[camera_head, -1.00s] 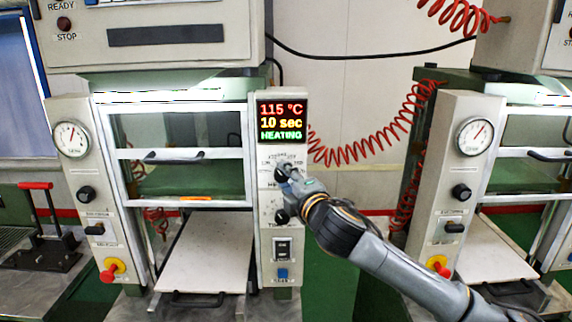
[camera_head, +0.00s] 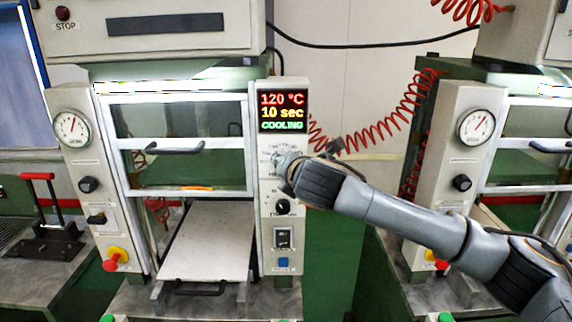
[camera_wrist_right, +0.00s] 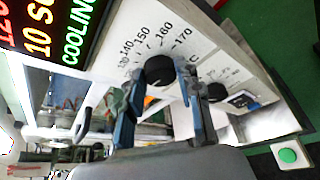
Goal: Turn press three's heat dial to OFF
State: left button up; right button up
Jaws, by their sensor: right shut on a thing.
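The press in the middle of the head view has a control panel (camera_head: 266,240) with a display (camera_head: 282,112) reading 120 °C, 10 sec, COOLING. Its black heat dial (camera_wrist_right: 159,71) shows in the wrist view, with scale marks including 140, 150, 160 and 170 around it. My right gripper (camera_wrist_right: 162,82) has its two blue-grey fingers on either side of the dial and is shut on it. In the head view my right gripper (camera_head: 280,165) covers the dial. The dial's exact setting is hard to read. My left gripper is not in view.
Below the dial are a second black knob (camera_head: 283,207), a rocker switch (camera_head: 283,238) and a blue button (camera_head: 283,263). A white plate (camera_head: 208,243) lies at the press front. A similar press (camera_head: 440,180) stands to the right, with a red coiled hose (camera_head: 375,138) between.

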jog(key=shift+r+n, duration=0.4)
jog(key=shift+n, duration=0.1)
jog(key=shift+w+h, duration=0.1)
jog(key=shift+h, duration=0.2)
jog(key=o, duration=0.9)
jog(key=shift+o, duration=1.3)
jog(key=shift+f, duration=0.15)
jog(key=v, duration=1.2)
